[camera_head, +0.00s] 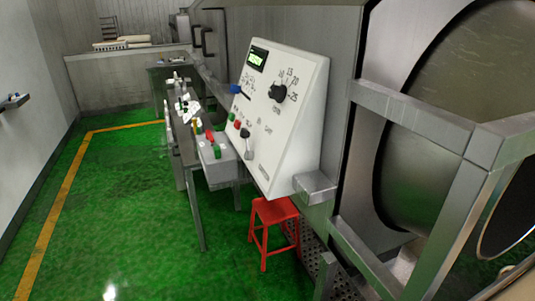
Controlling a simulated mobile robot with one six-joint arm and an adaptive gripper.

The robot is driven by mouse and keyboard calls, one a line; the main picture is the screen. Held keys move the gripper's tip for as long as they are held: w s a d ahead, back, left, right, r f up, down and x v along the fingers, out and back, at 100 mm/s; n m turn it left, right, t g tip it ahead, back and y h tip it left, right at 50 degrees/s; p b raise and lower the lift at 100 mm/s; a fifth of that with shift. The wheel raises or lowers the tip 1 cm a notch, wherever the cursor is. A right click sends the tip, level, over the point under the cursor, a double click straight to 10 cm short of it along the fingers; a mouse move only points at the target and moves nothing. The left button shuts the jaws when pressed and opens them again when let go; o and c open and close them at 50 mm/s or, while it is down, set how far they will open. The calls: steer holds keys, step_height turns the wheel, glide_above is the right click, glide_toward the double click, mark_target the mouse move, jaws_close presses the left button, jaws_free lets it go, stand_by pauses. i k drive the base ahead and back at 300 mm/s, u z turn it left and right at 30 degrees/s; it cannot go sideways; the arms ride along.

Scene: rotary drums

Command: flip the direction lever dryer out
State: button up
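A white, sloped control panel (305,110) is fixed to the grey machine in the middle of the view. Near its lower left is a small lever with a dark knob (246,133) and a pale lower part; it may be the direction lever. Its labels are too small to read, so I cannot tell its setting or which lever is the dryer's. The panel also has a lit green display (258,58), a black rotary dial (278,93), a blue knob (235,88) and red and green buttons. My gripper is not in view.
A large grey drum (435,120) stands behind a metal frame (425,115) at the right. A red stool (275,215) stands under the panel. A narrow bench (190,160) with a smaller control box (216,168) is beyond. The green floor (130,215) at left is clear.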

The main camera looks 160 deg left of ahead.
mark_target(249, 155)
steer(key=u, duration=1.6)
steer(key=i, duration=0.1)
steer(key=u, duration=3.45)
